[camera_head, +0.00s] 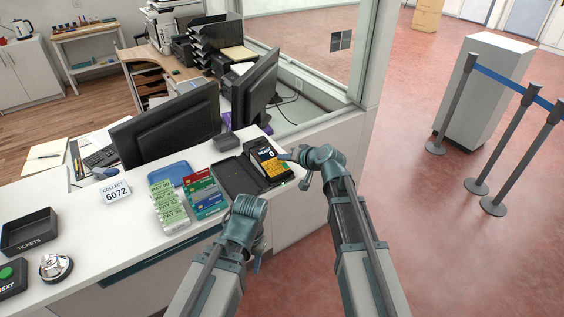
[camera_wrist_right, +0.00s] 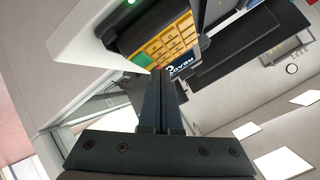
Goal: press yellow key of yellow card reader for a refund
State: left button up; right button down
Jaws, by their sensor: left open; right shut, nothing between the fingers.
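The yellow card reader (camera_head: 273,170) lies on the counter near its right edge, with a dark screen at its upper part. In the right wrist view its yellow keypad (camera_wrist_right: 168,43) and a green key (camera_wrist_right: 142,60) show. My right gripper (camera_head: 281,157) is shut and empty, its fingertips at the reader's right side. In the right wrist view the shut fingers point at the keypad's edge; I cannot tell whether they touch it. My left gripper (camera_head: 257,262) is open, low in front of the counter, its fingers mostly hidden by its own hand.
A dark open tray (camera_head: 238,178) lies left of the reader. Further left are card racks (camera_head: 205,193), a "COLLECT 6072" sign (camera_head: 116,192), a bell (camera_head: 56,267) and a tickets tray (camera_head: 29,230). Monitors (camera_head: 167,124) stand behind. The floor to the right is free up to the barrier posts.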

aim_at(287, 168)
jog(key=shift+f, duration=0.15)
jog(key=shift+s+r+p, duration=0.1)
jog(key=shift+r+p, duration=0.5)
jog(key=shift+r, duration=0.15)
jog(key=shift+d, duration=0.1)
jog(key=r+p, duration=0.3)
jog(key=s+r+p, duration=0.1)
jog(key=r+p, duration=0.1)
jog(key=shift+d, duration=0.25)
jog(key=shift+f, duration=0.1)
dwell(0.3)
